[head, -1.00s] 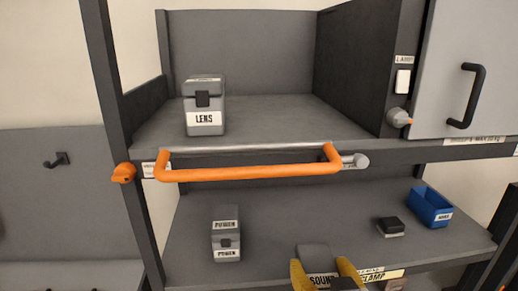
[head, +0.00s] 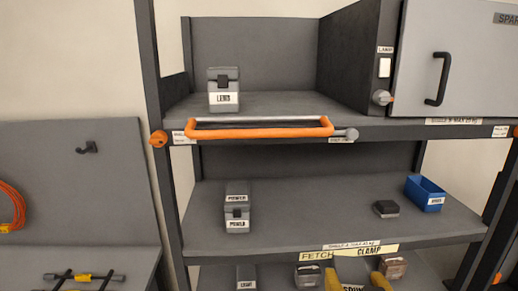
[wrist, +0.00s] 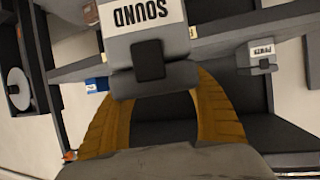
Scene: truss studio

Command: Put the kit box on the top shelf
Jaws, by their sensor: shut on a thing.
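My gripper (head: 358,282) is at the bottom edge of the head view, in front of the lower shelves. An orange bar (head: 260,133) runs along the front edge of this bay.
A closed cabinet (head: 462,65) and a dark divider bound the bay on the right. The shelf below holds a POWER box (head: 237,214), a small dark box (head: 386,208) and a blue bin (head: 425,194). More boxes (head: 308,276) stand on a lower shelf.

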